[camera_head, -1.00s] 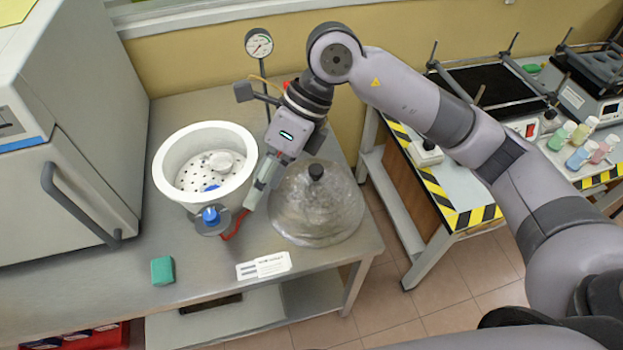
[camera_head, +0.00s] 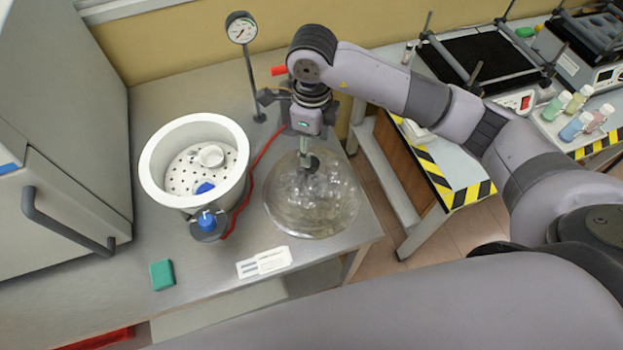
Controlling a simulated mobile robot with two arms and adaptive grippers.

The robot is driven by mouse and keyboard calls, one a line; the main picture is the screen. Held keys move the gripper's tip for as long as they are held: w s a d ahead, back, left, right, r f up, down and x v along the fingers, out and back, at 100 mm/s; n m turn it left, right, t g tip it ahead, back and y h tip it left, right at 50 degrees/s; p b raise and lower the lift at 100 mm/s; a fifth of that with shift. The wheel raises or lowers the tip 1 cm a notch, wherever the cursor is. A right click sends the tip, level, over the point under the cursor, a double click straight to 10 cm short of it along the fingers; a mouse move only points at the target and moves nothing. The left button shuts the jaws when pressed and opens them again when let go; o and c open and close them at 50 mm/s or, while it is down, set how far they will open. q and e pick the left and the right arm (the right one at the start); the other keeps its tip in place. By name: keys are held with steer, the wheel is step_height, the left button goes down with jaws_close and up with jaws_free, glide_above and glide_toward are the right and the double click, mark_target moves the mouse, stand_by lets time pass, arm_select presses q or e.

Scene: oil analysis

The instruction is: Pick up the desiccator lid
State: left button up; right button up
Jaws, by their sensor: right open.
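The desiccator lid (camera_head: 312,205) is a clear glass dome with a dark knob (camera_head: 309,163) on top. It lies on the metal table, to the right of the white desiccator base (camera_head: 194,160). My right gripper (camera_head: 306,152) is over the lid, pointing down, with its fingertips at the knob. It is open; I cannot tell whether the fingers touch the knob. The desiccator base stands uncovered, with a perforated plate and a small white dish inside. My left gripper is not in view.
A blue-capped valve (camera_head: 208,222) with a red hose sits at the base's front. A pressure gauge (camera_head: 242,30) stands behind. A green block (camera_head: 162,274) and a paper label (camera_head: 264,262) lie near the front edge. A grey oven (camera_head: 60,130) fills the left.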

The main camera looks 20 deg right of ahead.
mark_target(312, 162)
steer(key=shift+s+f, duration=0.15)
steer(key=shift+f, duration=0.5)
steer(key=shift+f+p, duration=0.25)
steer(key=shift+p, duration=0.15)
step_height(312, 162, down, 4)
steer(key=shift+s+a+f+p, duration=0.1)
steer(key=shift+s+f+p, duration=0.05)
steer(key=shift+p, duration=1.05)
steer(key=shift+f, duration=0.25)
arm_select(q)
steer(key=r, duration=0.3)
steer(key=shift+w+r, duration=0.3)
arm_select(e)
steer(key=shift+c, duration=0.4)
steer(key=c, duration=0.4)
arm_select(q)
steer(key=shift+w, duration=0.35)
arm_select(e)
jaws_close()
steer(key=shift+r, duration=0.1)
